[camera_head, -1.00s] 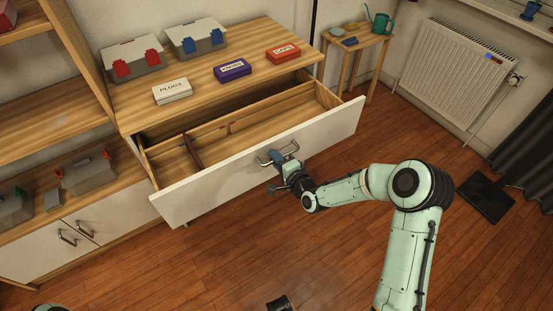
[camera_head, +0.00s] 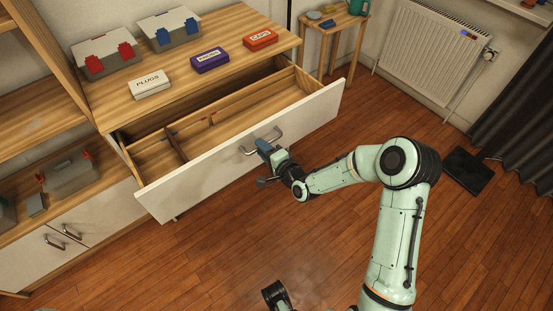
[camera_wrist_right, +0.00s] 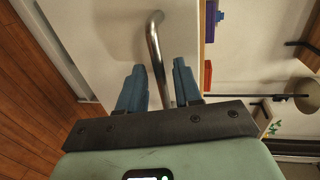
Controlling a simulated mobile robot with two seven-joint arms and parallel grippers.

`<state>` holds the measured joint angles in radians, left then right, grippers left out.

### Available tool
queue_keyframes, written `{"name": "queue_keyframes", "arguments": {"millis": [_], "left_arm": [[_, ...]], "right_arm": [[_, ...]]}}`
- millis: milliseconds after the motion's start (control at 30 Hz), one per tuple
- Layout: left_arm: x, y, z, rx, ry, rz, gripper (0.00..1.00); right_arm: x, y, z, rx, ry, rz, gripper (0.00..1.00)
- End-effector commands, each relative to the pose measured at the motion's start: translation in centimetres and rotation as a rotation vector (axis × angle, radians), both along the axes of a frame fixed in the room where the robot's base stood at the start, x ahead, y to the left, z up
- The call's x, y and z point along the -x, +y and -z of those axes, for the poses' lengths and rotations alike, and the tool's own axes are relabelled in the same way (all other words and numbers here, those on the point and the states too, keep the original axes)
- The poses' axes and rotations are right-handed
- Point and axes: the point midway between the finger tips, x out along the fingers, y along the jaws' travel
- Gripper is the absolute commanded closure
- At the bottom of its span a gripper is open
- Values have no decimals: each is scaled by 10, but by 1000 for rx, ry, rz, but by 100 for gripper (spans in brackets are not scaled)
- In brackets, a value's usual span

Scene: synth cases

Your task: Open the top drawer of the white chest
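The white-fronted top drawer (camera_head: 215,172) of the wood-topped chest (camera_head: 215,48) is pulled well out in the head view. Its inside shows wooden dividers and no loose things. A metal bar handle (camera_head: 277,133) is on the drawer front. My right gripper (camera_head: 264,148) is at the handle. In the right wrist view the blue fingers (camera_wrist_right: 159,84) are apart, with the handle bar (camera_wrist_right: 153,42) between them and gaps on both sides.
A white PLUGS box (camera_head: 152,84), a purple box (camera_head: 210,61), a red CAPS box (camera_head: 260,39) and two grey toolboxes stand on the chest. A lower cabinet (camera_head: 85,225) is at left. A small table (camera_head: 338,20) and radiator (camera_head: 433,58) are behind. The floor ahead is clear.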

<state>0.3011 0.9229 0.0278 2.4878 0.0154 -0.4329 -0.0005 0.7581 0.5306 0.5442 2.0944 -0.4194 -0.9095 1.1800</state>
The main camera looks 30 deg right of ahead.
Motion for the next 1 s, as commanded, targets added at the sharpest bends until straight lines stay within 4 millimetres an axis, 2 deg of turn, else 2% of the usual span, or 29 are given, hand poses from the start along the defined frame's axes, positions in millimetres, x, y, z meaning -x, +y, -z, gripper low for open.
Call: {"name": "queue_keyframes", "arguments": {"millis": [300, 500, 700, 1000], "left_arm": [[4, 0, -9, 2, 13, 3, 57], [6, 0, -12, 3, 19, 4, 57], [6, 0, -13, 3, 21, 5, 57], [6, 0, -13, 3, 21, 5, 57]], "right_arm": [[70, -7, -16, 2, 2, 3, 66], [101, -9, -22, 2, 2, 3, 66], [112, -9, -24, -1, 0, 1, 66], [113, -9, -24, -1, 0, 1, 66]]}}
